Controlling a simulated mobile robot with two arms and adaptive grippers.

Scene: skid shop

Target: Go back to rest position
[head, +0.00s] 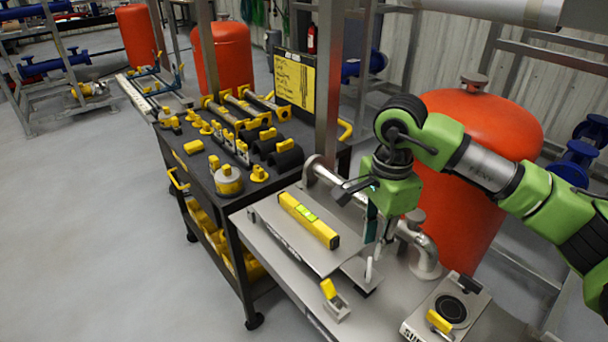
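My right arm comes in from the right, green with grey and black joints. My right gripper (376,250) points down over the right part of the steel bench (285,268), beside a yellow level (309,220). It is apart from the level. Its fingers are small and overlap the pipework behind them, so I cannot tell if they are open or shut, or if they hold anything. My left arm and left gripper are not in view.
A black cart (205,170) with yellow-handled tools stands left of the bench. Orange tanks (482,135) stand behind. A pipe elbow (425,250) rises close to the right gripper. A small scale-like device (447,308) sits at the bench front. The floor at left is clear.

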